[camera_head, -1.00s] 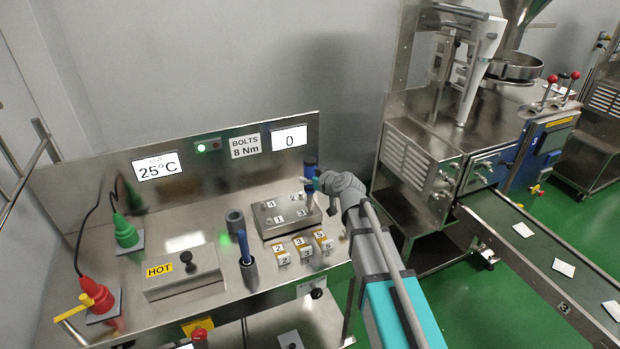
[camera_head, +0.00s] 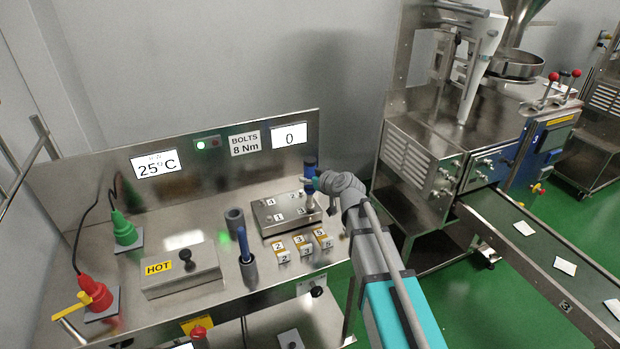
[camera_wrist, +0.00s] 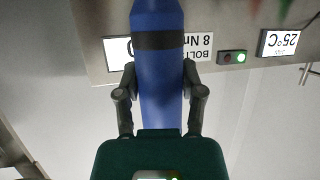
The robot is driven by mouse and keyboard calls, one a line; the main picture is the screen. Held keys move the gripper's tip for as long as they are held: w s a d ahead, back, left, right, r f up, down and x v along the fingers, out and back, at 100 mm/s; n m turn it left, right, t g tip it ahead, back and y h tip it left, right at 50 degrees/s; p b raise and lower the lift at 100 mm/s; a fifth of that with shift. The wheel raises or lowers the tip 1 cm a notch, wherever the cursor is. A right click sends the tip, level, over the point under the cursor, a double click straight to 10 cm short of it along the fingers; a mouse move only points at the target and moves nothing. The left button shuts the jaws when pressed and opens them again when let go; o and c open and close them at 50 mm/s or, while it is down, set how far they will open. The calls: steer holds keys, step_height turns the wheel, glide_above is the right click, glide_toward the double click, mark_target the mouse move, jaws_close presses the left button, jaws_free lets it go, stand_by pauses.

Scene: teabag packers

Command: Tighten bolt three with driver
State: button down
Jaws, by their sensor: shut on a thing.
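My gripper (camera_wrist: 158,88) is shut on a blue driver (camera_wrist: 160,95) with a dark band, which fills the middle of the wrist view. In the head view the driver (camera_head: 310,172) stands roughly upright at the right end of the metal bolt plate (camera_head: 268,228). The plate carries bolt positions labelled 1 to 4. Label 3 (camera_head: 301,211) is on its right front side, close to the driver. The driver's lower end is partly hidden by my gripper and wrist, so I cannot tell whether it touches a bolt. The bolt display (camera_head: 290,138) reads 0.
Numbered small blocks (camera_head: 303,245) stand in front of the plate. A second blue-handled tool (camera_head: 244,246) stands in a holder left of them, near a HOT box (camera_head: 180,270). Red (camera_head: 96,294) and green (camera_head: 125,230) tools sit at the left. A conveyor (camera_head: 540,265) runs at the right.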

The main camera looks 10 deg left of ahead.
mark_target(310, 167)
steer(key=shift+f+b, duration=0.65)
stand_by(0.6)
steer(key=shift+r, duration=0.15)
stand_by(1.0)
steer(key=shift+r+p, duration=2.4)
steer(key=shift+p, duration=0.15)
